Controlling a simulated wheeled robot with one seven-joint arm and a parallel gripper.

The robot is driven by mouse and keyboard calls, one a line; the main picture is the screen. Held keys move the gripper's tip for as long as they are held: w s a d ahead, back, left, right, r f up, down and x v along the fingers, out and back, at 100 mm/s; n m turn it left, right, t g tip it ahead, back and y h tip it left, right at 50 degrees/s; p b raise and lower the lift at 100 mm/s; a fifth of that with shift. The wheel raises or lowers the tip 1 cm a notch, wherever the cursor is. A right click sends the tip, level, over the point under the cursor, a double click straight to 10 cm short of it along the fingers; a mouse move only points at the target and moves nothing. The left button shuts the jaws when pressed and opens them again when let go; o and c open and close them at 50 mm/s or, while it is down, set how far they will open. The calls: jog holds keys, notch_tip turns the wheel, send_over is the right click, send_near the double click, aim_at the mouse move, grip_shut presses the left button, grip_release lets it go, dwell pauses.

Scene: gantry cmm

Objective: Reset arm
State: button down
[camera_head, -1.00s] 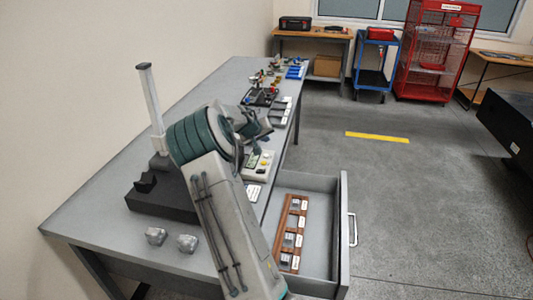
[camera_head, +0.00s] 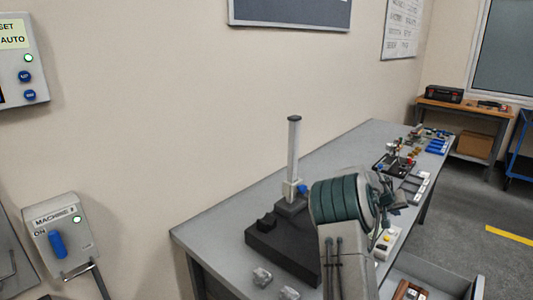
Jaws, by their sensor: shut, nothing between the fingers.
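My arm rises at the lower middle of the head view, with its teal ribbed joint in front of the grey workbench (camera_head: 215,232). My gripper (camera_head: 398,197) is small and partly hidden behind the wrist. It is over the bench's right side, shut and holding nothing I can see. It is to the right of a black stand (camera_head: 262,240) with an upright pale post (camera_head: 293,150).
An open drawer (camera_head: 440,278) extends from the bench at lower right, with a brown wooden rack (camera_head: 405,292) inside. Two grey metal blocks (camera_head: 262,277) lie at the bench's front. Wall boxes (camera_head: 62,232) are at left.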

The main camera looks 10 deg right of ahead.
jog(key=s+a+r+y, duration=0.25)
jog(key=s+a, duration=0.35)
jog(key=a, duration=0.3)
jog(key=s+a+r+n+y, duration=0.1)
jog(key=s+a+r+y, duration=0.15)
jog(key=s+a, duration=0.5)
jog(key=s+a+r+y, duration=0.2)
jog(key=s+a+r, duration=0.15)
jog(key=a, duration=0.65)
jog(key=s+a+n, duration=0.1)
jog(key=s+a, duration=0.5)
jog(key=s, duration=0.3)
jog(key=s+a+f+n+y, duration=0.1)
jog(key=s+a+n, duration=0.1)
jog(key=s+a, duration=0.4)
jog(key=s, duration=0.4)
jog(key=shift+a+n+y, duration=0.3)
jog(key=shift+a, duration=0.1)
